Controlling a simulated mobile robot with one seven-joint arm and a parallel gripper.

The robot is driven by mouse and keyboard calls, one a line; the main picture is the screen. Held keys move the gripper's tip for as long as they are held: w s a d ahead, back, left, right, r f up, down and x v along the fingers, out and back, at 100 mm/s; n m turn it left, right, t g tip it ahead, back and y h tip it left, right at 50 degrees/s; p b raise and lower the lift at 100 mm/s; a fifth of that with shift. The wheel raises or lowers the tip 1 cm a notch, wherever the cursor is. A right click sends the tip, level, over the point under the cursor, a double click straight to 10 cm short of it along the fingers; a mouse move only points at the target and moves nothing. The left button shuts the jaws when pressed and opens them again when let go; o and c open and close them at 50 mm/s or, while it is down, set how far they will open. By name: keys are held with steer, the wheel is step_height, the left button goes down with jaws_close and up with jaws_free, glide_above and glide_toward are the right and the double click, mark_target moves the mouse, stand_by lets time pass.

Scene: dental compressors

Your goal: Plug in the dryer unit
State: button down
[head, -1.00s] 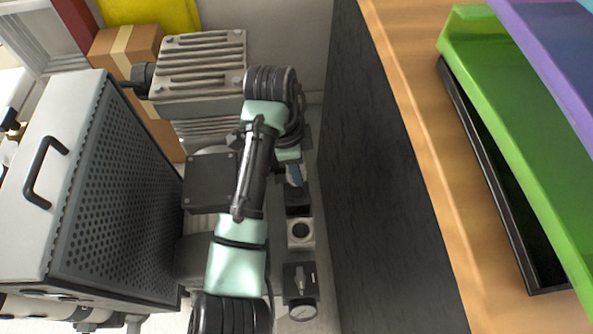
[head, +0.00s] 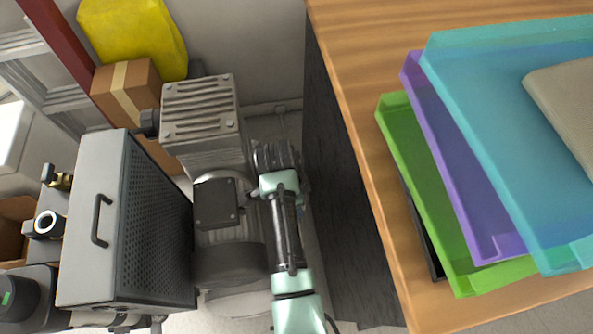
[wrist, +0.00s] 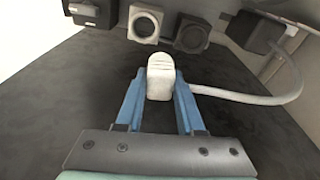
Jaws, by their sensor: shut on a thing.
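My gripper (wrist: 159,92) shows in the wrist view, its blue fingers shut on a white plug (wrist: 160,68). A pale cable (wrist: 245,98) runs from the plug to the right and curves up beside a dark box (wrist: 250,31). Beyond the plug are a white-framed socket (wrist: 145,23) and a dark-framed socket (wrist: 192,34). The plug is apart from both. A dark unit (wrist: 91,11) is at the upper left. In the head view my arm hides the gripper and plug. I cannot tell which unit is the dryer.
A ribbed compressor (head: 200,110) and a perforated grey housing (head: 103,215) stand left of my arm. A wooden-topped cabinet (head: 345,95) with a dark side is close on the right, bearing green (head: 392,125), purple (head: 450,160) and teal (head: 480,110) trays. A cardboard box (head: 128,88) is behind.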

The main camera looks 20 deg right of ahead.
steer(key=s+a+f+b, duration=0.1)
steer(key=f, duration=0.1)
steer(key=s+f+b, duration=0.1)
steer(key=f, duration=0.1)
steer(key=s+a+f+b, duration=0.1)
steer(key=f+b, duration=0.1)
steer(key=shift+a+f, duration=0.3)
steer(key=shift+f, duration=0.1)
stand_by(0.8)
steer(key=shift+f+b, duration=0.75)
steer(key=shift+f, duration=0.15)
steer(key=shift+c, duration=2.2)
jaws_free()
steer(key=shift+r, duration=0.1)
step_height(320, 180, up, 13)
steer(key=a+p, duration=0.2)
steer(key=p, duration=0.3)
